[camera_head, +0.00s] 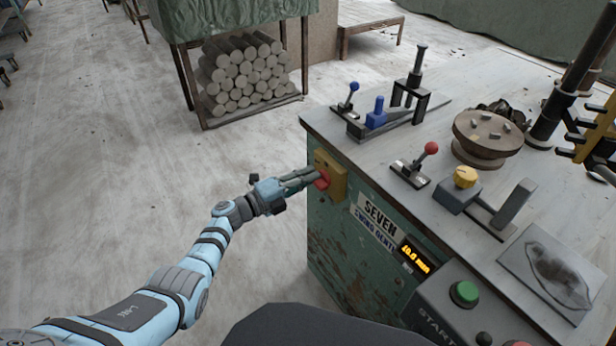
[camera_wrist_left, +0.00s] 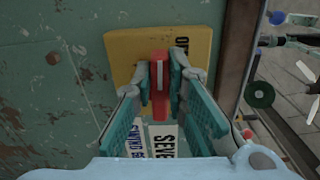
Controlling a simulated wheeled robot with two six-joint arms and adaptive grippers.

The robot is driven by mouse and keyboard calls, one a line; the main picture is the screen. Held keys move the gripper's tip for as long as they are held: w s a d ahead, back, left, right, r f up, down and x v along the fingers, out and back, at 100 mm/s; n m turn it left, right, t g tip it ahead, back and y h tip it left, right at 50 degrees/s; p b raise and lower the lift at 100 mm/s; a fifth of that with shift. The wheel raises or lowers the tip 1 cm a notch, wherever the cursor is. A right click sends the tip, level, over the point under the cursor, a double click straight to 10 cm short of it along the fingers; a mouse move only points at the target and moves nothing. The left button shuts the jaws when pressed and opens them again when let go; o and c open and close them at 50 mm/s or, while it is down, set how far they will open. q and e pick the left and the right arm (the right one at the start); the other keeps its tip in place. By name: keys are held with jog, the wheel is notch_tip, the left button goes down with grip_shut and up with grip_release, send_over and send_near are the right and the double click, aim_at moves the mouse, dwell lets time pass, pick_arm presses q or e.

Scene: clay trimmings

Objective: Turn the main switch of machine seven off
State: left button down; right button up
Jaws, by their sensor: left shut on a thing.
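The machine (camera_head: 350,215) is a worn green cabinet with a grey top, labelled SEVEN (camera_head: 378,217). Its main switch is a red handle (camera_head: 322,181) on a yellow plate (camera_head: 338,182) on the cabinet's side. In the left wrist view the red handle (camera_wrist_left: 160,85) stands upright, in line with the plate's short side, with a pale mark on it. The yellow plate (camera_wrist_left: 127,55) carries partly hidden lettering at its right. My left gripper (camera_head: 310,177) is shut on the handle, with one finger on each side in the left wrist view (camera_wrist_left: 162,90). My right gripper is not seen.
On the machine top are a blue-knobbed lever (camera_head: 353,88), a red-knobbed lever (camera_head: 430,149), a yellow knob (camera_head: 465,176) and a round wooden block (camera_head: 487,135). A green button (camera_head: 464,293) and a lit display (camera_head: 414,258) are at the front. Floor beside the arm is clear.

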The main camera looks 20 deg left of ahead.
pick_arm(q)
jog(key=shift+s+f+n, duration=0.1)
jog(key=shift+f+n, duration=0.1)
jog(key=shift+n, duration=0.1)
dwell(0.4)
jog(key=c, duration=1.6)
grip_release()
jog(key=v, duration=1.2)
jog(key=shift+r, duration=0.1)
